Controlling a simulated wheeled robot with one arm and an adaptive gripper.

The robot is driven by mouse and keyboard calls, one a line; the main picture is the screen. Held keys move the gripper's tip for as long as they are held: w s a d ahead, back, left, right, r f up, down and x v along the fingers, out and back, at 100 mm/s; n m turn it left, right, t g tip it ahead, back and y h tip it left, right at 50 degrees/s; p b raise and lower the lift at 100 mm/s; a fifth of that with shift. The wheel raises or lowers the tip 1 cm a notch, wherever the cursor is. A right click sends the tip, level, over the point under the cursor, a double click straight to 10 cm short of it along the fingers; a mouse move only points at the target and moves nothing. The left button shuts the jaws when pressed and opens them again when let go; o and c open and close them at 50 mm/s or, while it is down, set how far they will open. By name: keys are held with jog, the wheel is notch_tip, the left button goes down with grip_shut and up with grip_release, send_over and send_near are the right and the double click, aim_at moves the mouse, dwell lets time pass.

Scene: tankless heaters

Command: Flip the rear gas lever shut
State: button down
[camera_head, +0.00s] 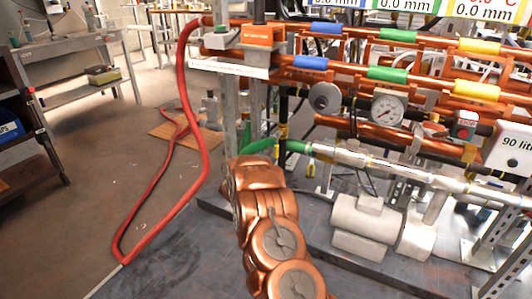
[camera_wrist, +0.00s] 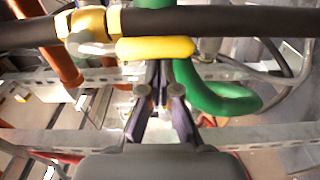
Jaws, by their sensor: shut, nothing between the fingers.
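A yellow lever (camera_wrist: 155,47) sits on a brass valve (camera_wrist: 95,24) in the wrist view. It lies lengthwise along the dark pipe (camera_wrist: 225,23), just below it in the picture. My gripper (camera_wrist: 159,72) is shut and empty, its tips close below the lever's middle; I cannot tell whether they touch it. A green hose (camera_wrist: 222,100) curves just right of the fingers. In the head view my copper-coloured arm reaches towards the rack, and my gripper is hidden there. Which lever is the rear one cannot be told from these frames.
Copper pipes with blue, green and yellow bands (camera_head: 387,73), a pressure gauge (camera_head: 388,109) and a silvery pipe (camera_head: 400,170) crowd the rack. A grey pump (camera_head: 365,225) stands below. A red hose (camera_head: 190,110) loops down to the floor at left, where there is open room.

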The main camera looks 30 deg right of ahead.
jog(key=shift+s+d, duration=0.1)
jog(key=shift+s, duration=0.25)
jog(key=shift+r+p, duration=0.2)
jog(key=shift+p, duration=0.4)
